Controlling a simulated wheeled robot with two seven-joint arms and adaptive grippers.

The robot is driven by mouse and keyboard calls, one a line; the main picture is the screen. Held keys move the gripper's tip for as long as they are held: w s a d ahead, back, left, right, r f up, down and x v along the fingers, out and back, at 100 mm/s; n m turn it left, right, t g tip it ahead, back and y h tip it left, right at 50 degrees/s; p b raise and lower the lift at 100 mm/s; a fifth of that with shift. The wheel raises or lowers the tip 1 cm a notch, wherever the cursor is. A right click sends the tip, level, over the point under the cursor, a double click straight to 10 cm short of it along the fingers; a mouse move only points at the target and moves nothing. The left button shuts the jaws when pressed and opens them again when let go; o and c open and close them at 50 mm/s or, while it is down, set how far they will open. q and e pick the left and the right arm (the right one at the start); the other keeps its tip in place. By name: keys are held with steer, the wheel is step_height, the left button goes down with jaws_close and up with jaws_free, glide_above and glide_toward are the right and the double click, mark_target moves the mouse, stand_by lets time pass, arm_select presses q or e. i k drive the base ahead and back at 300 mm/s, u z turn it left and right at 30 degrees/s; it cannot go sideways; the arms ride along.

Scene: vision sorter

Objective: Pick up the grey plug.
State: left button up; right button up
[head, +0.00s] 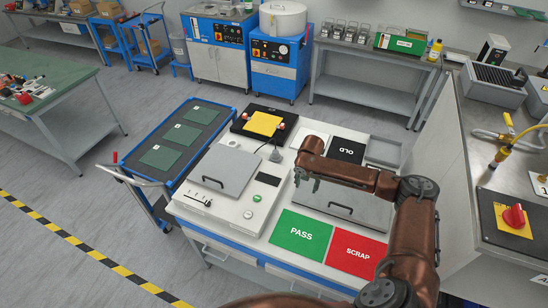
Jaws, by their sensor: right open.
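The grey plug (275,156) stands on the white worktop in the middle of the head view, at the end of a thin black cable. The cable runs up and left towards a black unit with a yellow top (263,124). My right gripper (303,190) is open and hangs pointing down, to the right of the plug and nearer to me. It is apart from the plug and I see nothing in it. My left gripper is not in view.
A grey lid with a handle (221,172) lies left of the plug; another (345,206) lies under my right arm. Green PASS (301,236) and red SCRAP (356,253) areas are at the front. A blue cart (202,109) stands left.

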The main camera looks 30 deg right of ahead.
mark_target(275, 155)
steer(key=i, duration=1)
